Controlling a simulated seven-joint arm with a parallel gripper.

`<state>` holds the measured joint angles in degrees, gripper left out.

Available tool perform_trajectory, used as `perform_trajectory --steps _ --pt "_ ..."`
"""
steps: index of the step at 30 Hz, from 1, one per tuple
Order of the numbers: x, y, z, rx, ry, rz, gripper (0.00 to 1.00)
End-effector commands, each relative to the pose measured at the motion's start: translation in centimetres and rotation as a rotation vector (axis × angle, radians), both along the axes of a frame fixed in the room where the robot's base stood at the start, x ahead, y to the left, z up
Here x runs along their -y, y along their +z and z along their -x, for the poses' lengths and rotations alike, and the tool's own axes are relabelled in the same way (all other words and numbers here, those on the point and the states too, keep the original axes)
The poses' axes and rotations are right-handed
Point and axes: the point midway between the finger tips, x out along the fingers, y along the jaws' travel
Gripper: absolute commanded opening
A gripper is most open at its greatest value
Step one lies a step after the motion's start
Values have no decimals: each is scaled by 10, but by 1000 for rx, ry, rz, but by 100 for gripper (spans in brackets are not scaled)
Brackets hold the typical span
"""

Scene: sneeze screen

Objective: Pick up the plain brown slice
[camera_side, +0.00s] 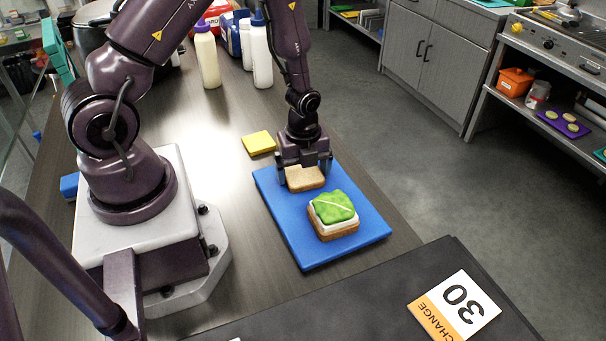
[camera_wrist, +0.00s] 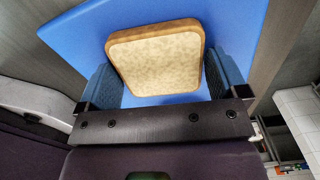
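The plain brown slice (camera_side: 304,178) lies flat on the blue board (camera_side: 278,225), toward its far end. My gripper (camera_side: 304,170) is lowered over it, pointing down. In the wrist view the slice (camera_wrist: 157,62) shows a pale face and brown crust between the two blue-padded fingers of my gripper (camera_wrist: 165,82). The fingers are wide apart, one on each side and very close to the crust. Firm contact on both sides is not clear. The slice's far part is hidden by my gripper in the side view.
A second brown slice topped with a white layer and green leaf (camera_side: 334,212) sits nearer on the board. A yellow square (camera_side: 258,143) lies beside the board. Bottles (camera_side: 207,60) stand farther back. A card marked 30 (camera_side: 455,308) lies on the dark front surface.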

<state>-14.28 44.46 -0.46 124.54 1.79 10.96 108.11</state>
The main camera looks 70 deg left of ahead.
Motion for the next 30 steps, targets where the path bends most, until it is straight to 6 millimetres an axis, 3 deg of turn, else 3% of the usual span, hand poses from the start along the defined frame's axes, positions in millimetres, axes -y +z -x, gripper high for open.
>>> perform_trajectory --steps 1,3,4,16,30 --pt "0 0 0 0 0 0 79" --pt "0 0 0 0 0 0 63" --pt "0 0 0 0 0 0 62" --pt "0 8 0 1 0 1 61" --pt "0 86 -1 4 1 -1 61"
